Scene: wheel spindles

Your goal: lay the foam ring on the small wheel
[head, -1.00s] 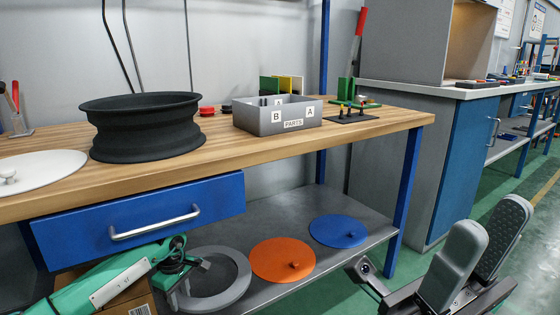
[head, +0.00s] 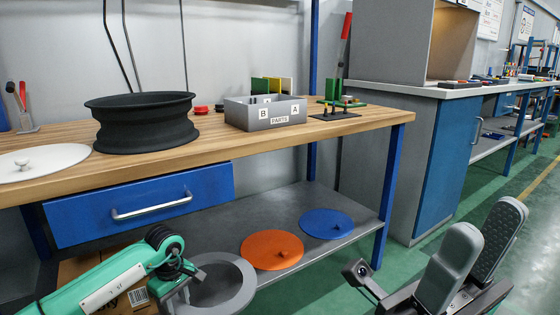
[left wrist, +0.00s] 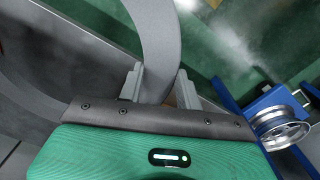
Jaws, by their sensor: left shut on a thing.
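The grey foam ring (head: 246,283) is at the lower middle of the head view, in front of the lower shelf. My left gripper (head: 183,283) is at its left side. In the left wrist view the ring (left wrist: 160,35) passes between the two fingers of my left gripper (left wrist: 160,88), which is shut on it. A small silver wheel (left wrist: 282,132) shows at the right of the left wrist view, beside blue parts. It is not seen in the head view. My right gripper (head: 476,252) is open and empty at the lower right, away from the bench.
A big black wheel rim (head: 145,125) stands on the wooden bench (head: 230,146), beside a white disc (head: 45,160) and a grey parts box (head: 250,116). An orange disc (head: 262,252) and a blue disc (head: 322,222) lie on the lower shelf (head: 215,235).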

